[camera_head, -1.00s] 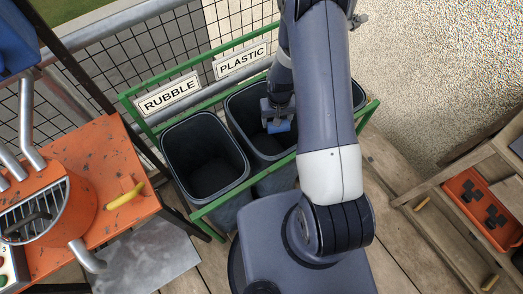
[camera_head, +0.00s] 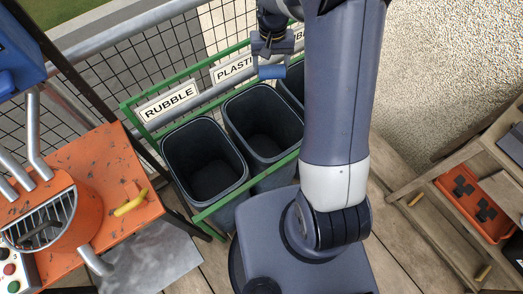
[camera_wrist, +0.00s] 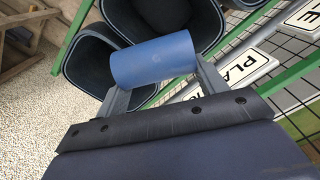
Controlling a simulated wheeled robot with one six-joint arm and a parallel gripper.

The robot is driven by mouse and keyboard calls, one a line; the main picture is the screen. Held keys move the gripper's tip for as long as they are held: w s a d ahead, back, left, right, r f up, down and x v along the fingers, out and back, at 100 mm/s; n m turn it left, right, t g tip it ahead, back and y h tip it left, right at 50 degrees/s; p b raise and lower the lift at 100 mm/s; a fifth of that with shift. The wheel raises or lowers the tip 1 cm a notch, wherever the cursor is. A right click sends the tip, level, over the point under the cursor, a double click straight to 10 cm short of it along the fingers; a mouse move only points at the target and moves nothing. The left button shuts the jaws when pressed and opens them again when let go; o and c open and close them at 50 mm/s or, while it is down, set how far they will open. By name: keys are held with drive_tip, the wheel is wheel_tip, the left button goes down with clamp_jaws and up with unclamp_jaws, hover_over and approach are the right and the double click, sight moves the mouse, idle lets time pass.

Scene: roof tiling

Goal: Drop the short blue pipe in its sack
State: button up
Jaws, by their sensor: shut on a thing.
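My gripper (camera_head: 271,66) is shut on the short blue pipe (camera_head: 272,72), gripping it by its two ends. The pipe also shows in the wrist view (camera_wrist: 153,60), lying crosswise between the fingers. In the head view, the gripper and pipe are in front of the signs, near the PLASTIC sign (camera_head: 232,69), which they partly hide. A third sack (camera_head: 289,84) is mostly hidden by my arm.
A green frame (camera_head: 246,186) holds the sacks. A metal railing with mesh (camera_head: 170,50) stands behind. An orange machine bench (camera_head: 95,165) with a yellow handle is at left. Wooden shelves with an orange tray (camera_head: 473,204) are at right.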

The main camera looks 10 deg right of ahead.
drive_tip(key=shift+f+b, duration=2.2)
drive_tip(key=shift+f, duration=0.8)
drive_tip(key=o, duration=1)
drive_tip(key=shift+r, duration=0.1)
wheel_tip(320, 180, up, 11)
drive_tip(key=shift+f, duration=0.15)
drive_tip(key=shift+f, duration=0.1)
